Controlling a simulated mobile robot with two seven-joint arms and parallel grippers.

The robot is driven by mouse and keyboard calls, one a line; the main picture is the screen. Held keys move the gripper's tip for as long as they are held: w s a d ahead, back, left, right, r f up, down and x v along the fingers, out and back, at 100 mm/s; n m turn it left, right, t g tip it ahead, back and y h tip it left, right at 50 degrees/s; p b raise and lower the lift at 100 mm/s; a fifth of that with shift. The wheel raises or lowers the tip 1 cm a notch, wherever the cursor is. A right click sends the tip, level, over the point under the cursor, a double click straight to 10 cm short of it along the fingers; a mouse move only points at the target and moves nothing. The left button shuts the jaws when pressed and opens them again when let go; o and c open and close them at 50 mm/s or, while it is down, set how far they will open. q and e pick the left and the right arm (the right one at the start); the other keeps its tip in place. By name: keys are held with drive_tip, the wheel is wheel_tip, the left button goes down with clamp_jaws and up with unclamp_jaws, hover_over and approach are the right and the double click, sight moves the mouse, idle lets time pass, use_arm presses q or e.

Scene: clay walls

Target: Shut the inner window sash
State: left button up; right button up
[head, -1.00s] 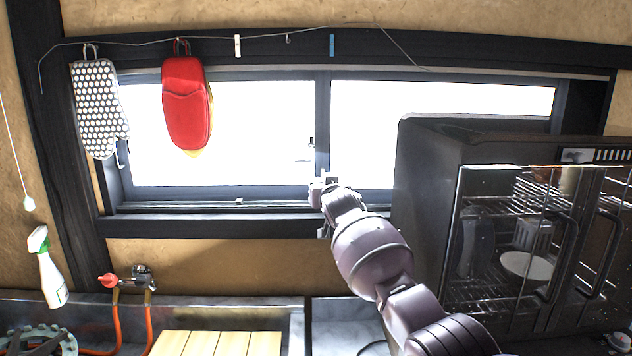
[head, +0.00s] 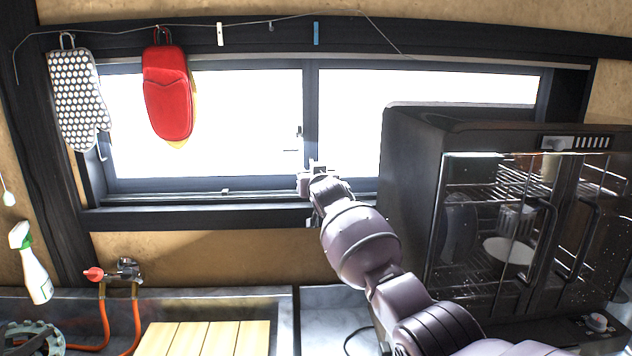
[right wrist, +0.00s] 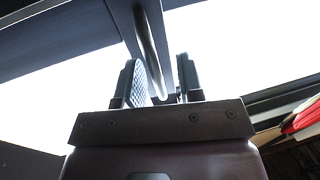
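The window has a dark frame with a left pane (head: 240,125) and a right pane (head: 350,110), both glaring white. A dark upright stile (head: 310,115) stands between them, with a small catch on its left side. I cannot tell which sash is the inner one. My right gripper (head: 313,180) is at the foot of this stile, just above the sill. In the right wrist view its two fingers (right wrist: 162,80) stand apart, with a rounded dark bar (right wrist: 150,40) running in line with the gap between them. Contact with the bar is unclear. My left gripper is out of view.
A dark oven cabinet (head: 410,200) stands close to the right of my right arm and hides the window's lower right. A patterned mitt (head: 78,100) and a red mitt (head: 168,100) hang at the left. A slatted board (head: 205,338) and red tap (head: 93,274) lie below.

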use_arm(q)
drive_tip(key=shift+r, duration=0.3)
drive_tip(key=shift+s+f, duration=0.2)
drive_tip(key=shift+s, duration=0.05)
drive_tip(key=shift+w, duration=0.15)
use_arm(e)
drive_tip(key=s+d, duration=0.2)
drive_tip(key=s, duration=0.8)
drive_tip(key=shift+s, duration=0.2)
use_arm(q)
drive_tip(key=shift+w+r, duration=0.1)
